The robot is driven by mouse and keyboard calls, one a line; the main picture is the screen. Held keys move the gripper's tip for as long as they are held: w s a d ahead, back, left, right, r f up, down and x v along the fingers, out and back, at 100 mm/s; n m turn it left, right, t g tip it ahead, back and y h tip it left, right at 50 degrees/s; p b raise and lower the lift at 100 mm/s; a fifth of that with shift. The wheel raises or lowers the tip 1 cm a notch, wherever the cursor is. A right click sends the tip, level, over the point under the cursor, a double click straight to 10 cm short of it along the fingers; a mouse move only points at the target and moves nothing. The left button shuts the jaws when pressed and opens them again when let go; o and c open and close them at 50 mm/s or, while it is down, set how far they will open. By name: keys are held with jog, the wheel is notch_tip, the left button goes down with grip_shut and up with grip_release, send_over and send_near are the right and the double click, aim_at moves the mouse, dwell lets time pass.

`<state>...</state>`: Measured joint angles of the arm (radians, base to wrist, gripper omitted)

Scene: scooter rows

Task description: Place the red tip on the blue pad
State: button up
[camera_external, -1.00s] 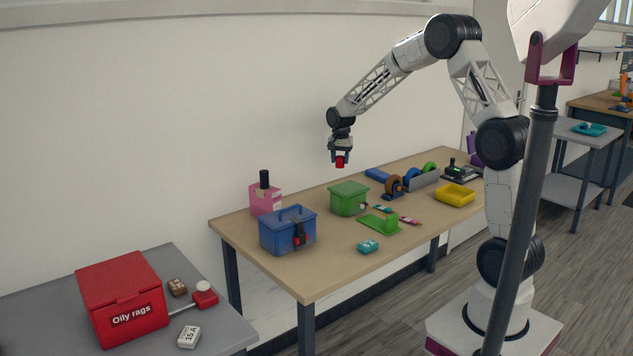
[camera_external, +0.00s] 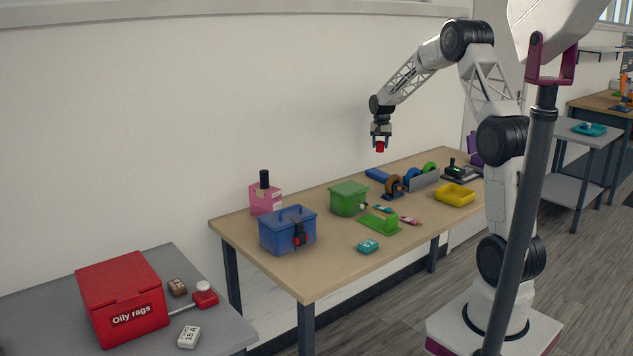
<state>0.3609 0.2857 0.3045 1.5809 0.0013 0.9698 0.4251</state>
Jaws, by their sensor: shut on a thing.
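My gripper (camera_external: 380,143) is shut on a small red piece (camera_external: 380,148), which looks like the red tip. It holds the piece in the air above the back of the wooden table. A flat blue piece (camera_external: 376,174) lies at the table's back edge, below the gripper in the picture. It may be the blue pad, but it is too small to be sure. The red piece is clearly apart from everything on the table.
The wooden table (camera_external: 335,270) also bears a blue box (camera_external: 285,232), a pink bottle (camera_external: 264,202), a green box (camera_external: 347,197), a green tray (camera_external: 378,224), a teal block (camera_external: 368,246), a tape dispenser (camera_external: 393,186) and a yellow tray (camera_external: 455,195).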

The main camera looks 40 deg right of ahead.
jog(key=shift+d, duration=0.2)
send_over(379, 173)
jog(key=shift+w+d+f, duration=0.1)
jog(key=shift+d+f, duration=0.05)
jog(key=shift+f, duration=1.4)
jog(key=shift+w+d+f, duration=0.1)
jog(key=shift+f, duration=1.45)
jog(key=shift+f, duration=1.9)
jog(key=o, duration=0.9)
jog(key=shift+f, duration=0.1)
